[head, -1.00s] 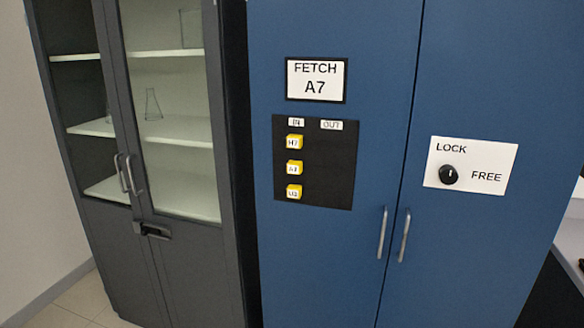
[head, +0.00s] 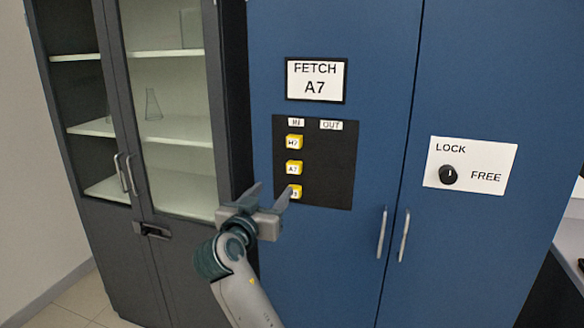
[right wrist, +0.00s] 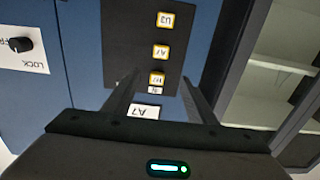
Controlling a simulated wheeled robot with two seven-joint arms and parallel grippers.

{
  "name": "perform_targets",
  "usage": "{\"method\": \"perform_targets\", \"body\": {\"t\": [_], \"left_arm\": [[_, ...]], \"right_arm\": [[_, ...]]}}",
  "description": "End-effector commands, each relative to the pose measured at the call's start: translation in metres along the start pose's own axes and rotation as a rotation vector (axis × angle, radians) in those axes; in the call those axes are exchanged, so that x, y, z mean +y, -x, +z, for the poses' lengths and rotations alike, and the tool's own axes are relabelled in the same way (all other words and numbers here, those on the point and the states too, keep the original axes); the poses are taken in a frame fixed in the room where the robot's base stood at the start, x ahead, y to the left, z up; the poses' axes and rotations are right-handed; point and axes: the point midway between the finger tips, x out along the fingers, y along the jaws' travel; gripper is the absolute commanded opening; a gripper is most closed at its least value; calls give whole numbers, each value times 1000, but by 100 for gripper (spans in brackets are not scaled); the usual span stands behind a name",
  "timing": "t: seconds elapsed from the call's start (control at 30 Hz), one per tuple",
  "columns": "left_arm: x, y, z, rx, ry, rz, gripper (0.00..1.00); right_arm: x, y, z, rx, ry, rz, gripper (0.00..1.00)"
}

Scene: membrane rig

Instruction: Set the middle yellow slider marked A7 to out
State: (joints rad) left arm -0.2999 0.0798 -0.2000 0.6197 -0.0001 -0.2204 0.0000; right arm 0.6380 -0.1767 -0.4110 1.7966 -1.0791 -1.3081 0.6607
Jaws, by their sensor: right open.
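The middle yellow slider marked A7 (head: 294,168) sits on the black panel (head: 335,180) in the left column, under the IN label (head: 296,123). The OUT label (head: 331,125) is to its right. My right gripper (head: 273,187) is open and empty, below and left of the A7 slider in the head view. One finger partly covers the lowest slider (head: 296,192). The right wrist view is upside down and shows the A7 slider (right wrist: 160,52) beyond the open fingers. I cannot tell whether the fingers touch the panel. My left gripper is out of view.
A yellow slider marked H7 (head: 294,142) is above A7, also under IN. A sign reading FETCH A7 (head: 316,80) is above the panel. A lock knob (head: 448,175), door handles (head: 382,233) and a glass-door cabinet (head: 165,170) stand around.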

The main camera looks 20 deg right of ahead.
Motion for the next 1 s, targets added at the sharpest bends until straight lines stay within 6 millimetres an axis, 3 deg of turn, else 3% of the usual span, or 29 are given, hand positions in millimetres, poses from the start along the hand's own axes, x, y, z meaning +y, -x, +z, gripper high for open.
{"method": "perform_targets", "body": {"t": [0.37,0.57,1.0], "left_arm": [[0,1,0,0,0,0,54],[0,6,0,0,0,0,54],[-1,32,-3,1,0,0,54]], "right_arm": [[0,-1,0,0,2,0,52],[0,-12,-1,0,5,1,52],[0,-80,-3,0,8,2,52]]}}
